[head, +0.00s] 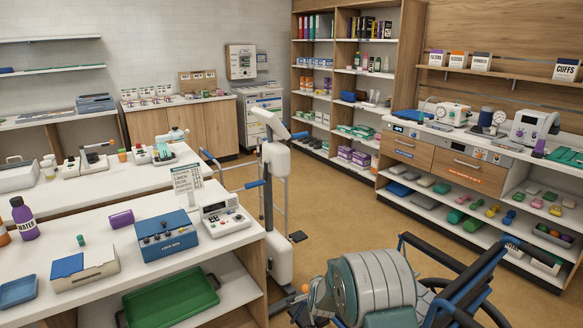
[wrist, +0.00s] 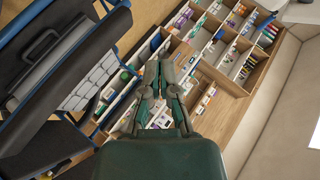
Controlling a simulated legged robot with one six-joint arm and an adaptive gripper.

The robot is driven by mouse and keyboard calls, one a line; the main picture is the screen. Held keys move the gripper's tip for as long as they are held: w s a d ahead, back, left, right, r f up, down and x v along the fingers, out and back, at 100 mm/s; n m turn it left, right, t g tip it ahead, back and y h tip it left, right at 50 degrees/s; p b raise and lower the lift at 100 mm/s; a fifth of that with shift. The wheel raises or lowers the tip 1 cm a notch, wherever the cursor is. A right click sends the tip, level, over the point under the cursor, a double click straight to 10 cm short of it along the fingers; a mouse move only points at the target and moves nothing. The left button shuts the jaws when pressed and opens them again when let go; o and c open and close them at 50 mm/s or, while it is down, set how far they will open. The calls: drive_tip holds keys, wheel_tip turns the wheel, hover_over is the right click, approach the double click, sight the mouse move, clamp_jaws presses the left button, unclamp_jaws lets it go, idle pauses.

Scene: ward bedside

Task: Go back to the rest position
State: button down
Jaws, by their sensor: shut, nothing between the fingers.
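My gripper (wrist: 160,78) shows in the wrist view, dark green with grey fingers. Its fingers are shut with nothing held between them. It is in the air, with shelves and counter far beyond the fingertips. I cannot make out its fingers in the head view.
A blue-framed wheelchair (head: 476,282) stands close at front right; it also shows at left in the wrist view (wrist: 88,85). A white lift mast (head: 279,200) stands beside the near counter (head: 95,225), which holds a blue device (head: 166,238). Brown floor (head: 335,205) is clear before the shelves.

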drive_tip(key=s+d+r+n+g+y, duration=0.1)
drive_tip(key=s+r+n+g, duration=0.15)
drive_tip(key=s+r, duration=0.75)
drive_tip(key=s+d+r+n+g, duration=0.15)
drive_tip(key=s+r+n, duration=0.4)
drive_tip(key=r, duration=0.75)
drive_tip(key=s+d+r+n+g, duration=0.1)
drive_tip(key=s+d+r+n, duration=0.1)
drive_tip(key=s, duration=1.3)
drive_tip(key=s+d+r+n+g, duration=0.1)
drive_tip(key=s+d+n, duration=0.1)
drive_tip(key=s, duration=1.3)
drive_tip(key=shift+s+d+r+n+h, duration=0.15)
drive_tip(key=shift+d+r+n+h, duration=0.05)
drive_tip(key=shift+r+n+h, duration=0.25)
drive_tip(key=shift+f, duration=0.1)
